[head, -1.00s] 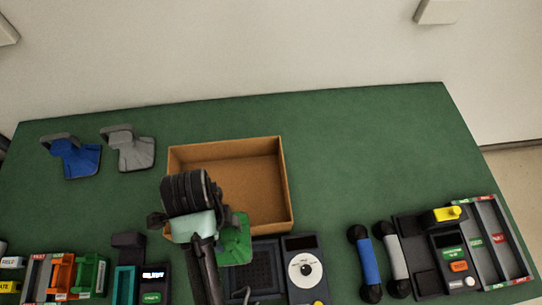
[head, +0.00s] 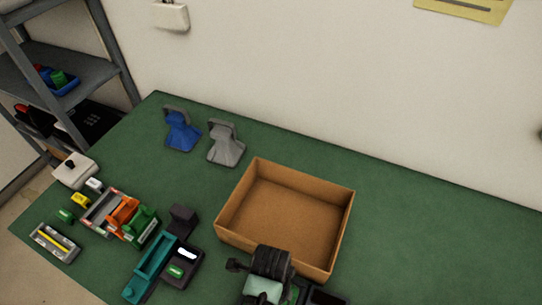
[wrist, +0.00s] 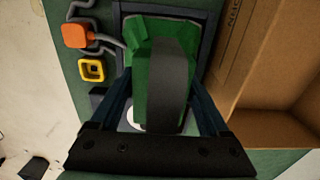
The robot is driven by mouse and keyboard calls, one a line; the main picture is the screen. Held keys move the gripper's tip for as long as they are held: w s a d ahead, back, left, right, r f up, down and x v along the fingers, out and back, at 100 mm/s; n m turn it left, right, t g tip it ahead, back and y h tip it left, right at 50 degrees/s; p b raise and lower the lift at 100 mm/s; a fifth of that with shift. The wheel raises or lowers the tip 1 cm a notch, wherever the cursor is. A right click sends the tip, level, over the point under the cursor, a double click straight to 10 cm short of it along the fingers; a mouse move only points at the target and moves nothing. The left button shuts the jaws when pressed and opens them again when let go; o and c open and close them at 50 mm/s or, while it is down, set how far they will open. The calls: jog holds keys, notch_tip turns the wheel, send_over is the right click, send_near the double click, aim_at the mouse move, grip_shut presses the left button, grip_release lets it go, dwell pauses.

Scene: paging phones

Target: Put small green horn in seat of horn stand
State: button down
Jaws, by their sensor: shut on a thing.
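In the wrist view a small green horn (wrist: 148,50) with a broad dark grey band sits between the fingers of my gripper (wrist: 168,100), which is shut on it. In the head view my gripper (head: 268,300) is at the bottom edge, in front of the cardboard box, with only a bit of green (head: 295,292) showing beside it. At the back stand a blue flared piece (head: 181,132) and a grey flared piece (head: 224,146). I cannot tell for sure which thing is the horn stand.
The open cardboard box (head: 345,215) is empty. A teal and dark phone unit (head: 150,268) and a rack with orange and green parts (head: 100,216) lie to the left. An orange block (wrist: 76,35) and a yellow square (wrist: 92,70) show near the horn. The back right green tabletop is clear.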

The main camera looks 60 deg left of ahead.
jog(key=shift+a+f, duration=0.1)
jog(key=shift+f, duration=0.15)
jog(key=shift+f, duration=0.15)
grip_release()
notch_tip(320, 180, up, 12)
jog(key=shift+r, duration=0.2)
dwell(0.3)
